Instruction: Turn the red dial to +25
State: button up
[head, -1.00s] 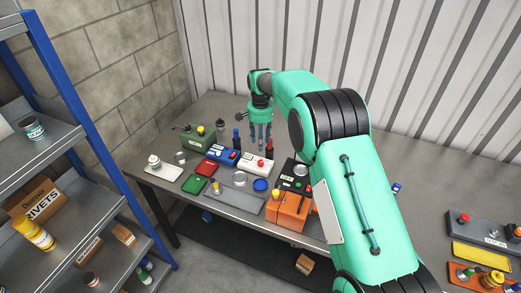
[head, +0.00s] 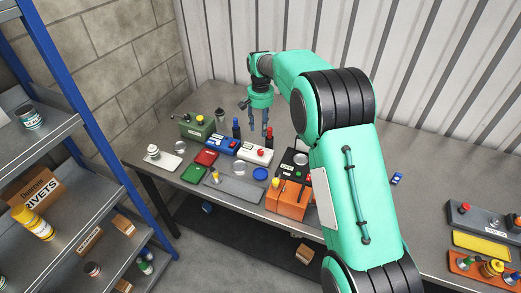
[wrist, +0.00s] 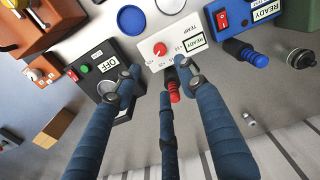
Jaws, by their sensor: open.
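The red dial (wrist: 159,49) sits on a white box marked TEMP (wrist: 150,62), which has a READY label (wrist: 195,43) beside the dial. Small scale marks ring the dial, but they are too small to read, and so is its setting. In the head view the dial (head: 260,152) shows on the white box (head: 247,155) near the middle of the cluttered table end. My gripper (head: 264,132) hangs pointing down behind and above the white box. In the wrist view its blue fingers (wrist: 165,78) are spread and empty, their tips near the box's edge, apart from the dial.
A red-capped bottle (wrist: 172,86) stands close behind the box, by the fingers. A black OFF box (wrist: 101,66), a blue READY box (wrist: 233,17) and a blue lid (wrist: 131,19) lie around it. An orange case (head: 289,201) stands at the front.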

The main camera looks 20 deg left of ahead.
aim_at(260, 151)
notch_tip(260, 151, down, 14)
jog(key=shift+r+b, duration=0.1)
jog(key=shift+b, duration=0.25)
dwell(0.5)
jog(key=shift+c, duration=0.2)
grip_shut()
